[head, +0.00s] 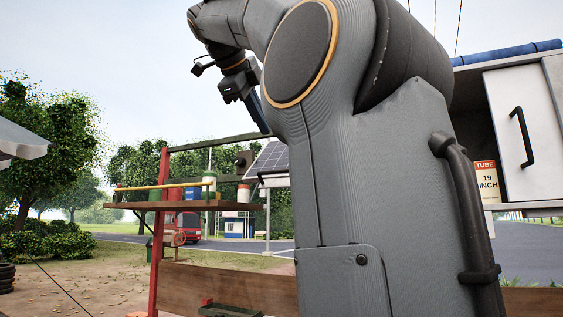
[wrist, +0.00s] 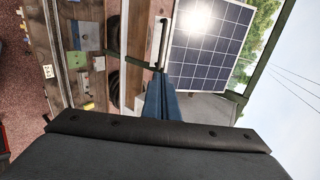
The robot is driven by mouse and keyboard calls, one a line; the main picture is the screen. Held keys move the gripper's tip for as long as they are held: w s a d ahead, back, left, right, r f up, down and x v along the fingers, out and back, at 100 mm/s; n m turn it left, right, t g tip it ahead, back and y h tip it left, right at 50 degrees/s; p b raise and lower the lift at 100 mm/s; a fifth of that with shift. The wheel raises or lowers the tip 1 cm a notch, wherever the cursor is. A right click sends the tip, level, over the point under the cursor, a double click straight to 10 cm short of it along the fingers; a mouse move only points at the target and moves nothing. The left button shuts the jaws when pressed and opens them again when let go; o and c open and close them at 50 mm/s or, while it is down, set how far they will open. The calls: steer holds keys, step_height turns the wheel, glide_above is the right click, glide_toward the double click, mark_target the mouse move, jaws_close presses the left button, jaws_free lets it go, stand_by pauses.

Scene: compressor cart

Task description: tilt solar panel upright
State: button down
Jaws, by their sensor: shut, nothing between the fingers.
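The solar panel (head: 270,160) shows in the head view as a dark blue gridded sheet, tilted, partly hidden behind my arm. It fills the upper middle of the wrist view (wrist: 207,50), with bright glare on its face. My gripper (head: 264,127) has blue fingers pointing down, and in the head view they appear above the panel. In the wrist view the fingertips (wrist: 160,76) are shut together with nothing between them, close to the panel's lower left edge in the picture. I cannot tell whether they touch the panel or its frame.
A wooden shelf (head: 190,205) on a red post (head: 160,230) holds several cans and bottles left of the panel. A white cabinet door (head: 525,115) with a black handle stands at right. A dark thin bar (wrist: 130,58) runs near the fingertips in the wrist view.

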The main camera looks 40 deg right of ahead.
steer(key=p+x, duration=0.4)
steer(key=x, duration=0.9)
steer(key=shift+d+f, duration=0.15)
steer(key=shift+f, duration=0.2)
